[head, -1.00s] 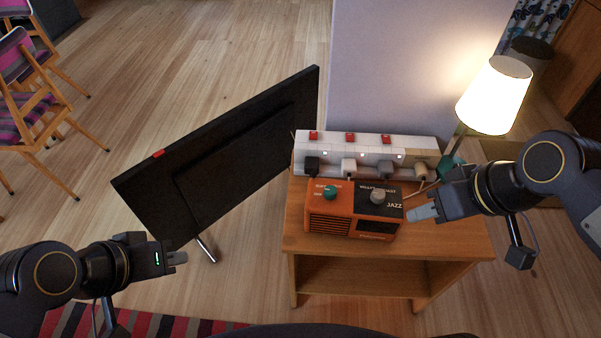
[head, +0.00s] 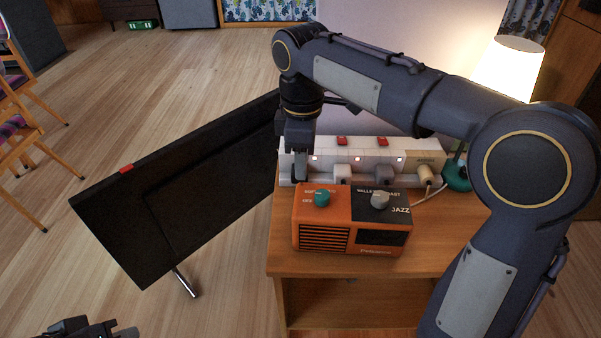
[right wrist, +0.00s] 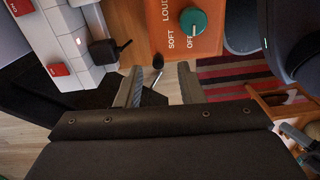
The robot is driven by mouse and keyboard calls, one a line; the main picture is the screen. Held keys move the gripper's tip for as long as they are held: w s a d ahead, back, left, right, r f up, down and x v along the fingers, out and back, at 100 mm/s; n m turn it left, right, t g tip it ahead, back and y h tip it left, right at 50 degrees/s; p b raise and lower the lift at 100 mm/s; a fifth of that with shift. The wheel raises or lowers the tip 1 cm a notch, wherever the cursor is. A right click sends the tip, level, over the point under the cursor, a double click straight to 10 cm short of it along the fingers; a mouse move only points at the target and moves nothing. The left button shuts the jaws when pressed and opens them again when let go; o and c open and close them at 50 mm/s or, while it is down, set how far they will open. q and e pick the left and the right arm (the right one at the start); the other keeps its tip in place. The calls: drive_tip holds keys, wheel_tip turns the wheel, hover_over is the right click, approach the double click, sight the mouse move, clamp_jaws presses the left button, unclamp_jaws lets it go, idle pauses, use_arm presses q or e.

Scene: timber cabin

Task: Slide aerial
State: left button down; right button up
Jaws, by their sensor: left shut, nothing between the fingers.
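The orange radio (head: 350,232) stands on the wooden side table, with a teal knob and a grey knob on top. Its top and teal knob (right wrist: 193,20) also show in the right wrist view. A small dark knob on a thin stalk (right wrist: 157,62) shows between my right fingertips in the right wrist view, beyond the radio's edge; I cannot tell whether it is the aerial. My right gripper (right wrist: 160,80) is open, with a gap between its fingers. In the head view my right gripper (head: 299,160) points down behind the radio's left side. My left gripper (head: 128,332) is shut and empty at the bottom edge.
A white power strip (head: 405,157) with red switches and plugs lies behind the radio on the table (head: 440,235). A black screen (head: 170,195) leans left of the table. A lit lamp (head: 508,70) stands behind my right arm.

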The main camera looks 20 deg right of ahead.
drive_tip(key=shift+f+b, duration=0.35)
drive_tip(key=shift+f, duration=1)
drive_tip(key=shift+w, duration=0.1)
clamp_jaws()
drive_tip(key=shift+r, duration=0.1)
